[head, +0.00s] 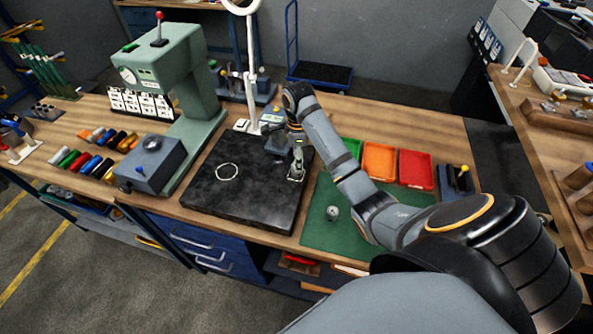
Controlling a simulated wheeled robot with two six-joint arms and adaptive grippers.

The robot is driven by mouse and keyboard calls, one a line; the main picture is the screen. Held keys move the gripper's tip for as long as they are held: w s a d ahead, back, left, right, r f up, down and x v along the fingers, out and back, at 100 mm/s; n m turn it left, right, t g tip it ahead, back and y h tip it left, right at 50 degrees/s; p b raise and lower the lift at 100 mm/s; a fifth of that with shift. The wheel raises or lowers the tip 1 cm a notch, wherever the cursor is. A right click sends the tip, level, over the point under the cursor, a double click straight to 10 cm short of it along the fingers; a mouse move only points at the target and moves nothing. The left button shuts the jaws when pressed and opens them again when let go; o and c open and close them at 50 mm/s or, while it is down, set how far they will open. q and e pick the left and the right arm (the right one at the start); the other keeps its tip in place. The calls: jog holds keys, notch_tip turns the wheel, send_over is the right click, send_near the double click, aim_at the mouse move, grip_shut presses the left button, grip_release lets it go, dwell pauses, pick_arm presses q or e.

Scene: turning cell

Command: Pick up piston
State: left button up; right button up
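A small grey cylindrical part (332,212), which looks like the piston, stands on the green mat (318,235). My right arm comes in from the right, and its gripper (297,172) points down over the right edge of the black surface plate (215,200). The gripper is apart from the grey part, up and to the left of it in the picture. The fingers are small and dark here; I cannot tell whether they are open or hold something. My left gripper is not in view.
Green, orange (379,161) and red (416,170) trays stand behind the mat. A green press-like machine (175,80) and a grey box (150,163) stand left of the plate. A white lamp (250,60) rises behind it. Coloured-handled tools lie far left.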

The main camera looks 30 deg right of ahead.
notch_tip(320, 180, down, 4)
jog(key=shift+w+a+r+b, duration=0.1)
jog(key=shift+b, duration=1.05)
jog(key=shift+f, duration=0.4)
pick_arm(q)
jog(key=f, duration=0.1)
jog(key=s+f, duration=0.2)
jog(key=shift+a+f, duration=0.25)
pick_arm(e)
jog(key=shift+w+r, duration=0.1)
jog(key=shift+c, duration=0.8)
grip_shut()
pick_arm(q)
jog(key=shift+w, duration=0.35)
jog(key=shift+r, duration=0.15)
pick_arm(e)
jog(key=shift+r, duration=0.15)
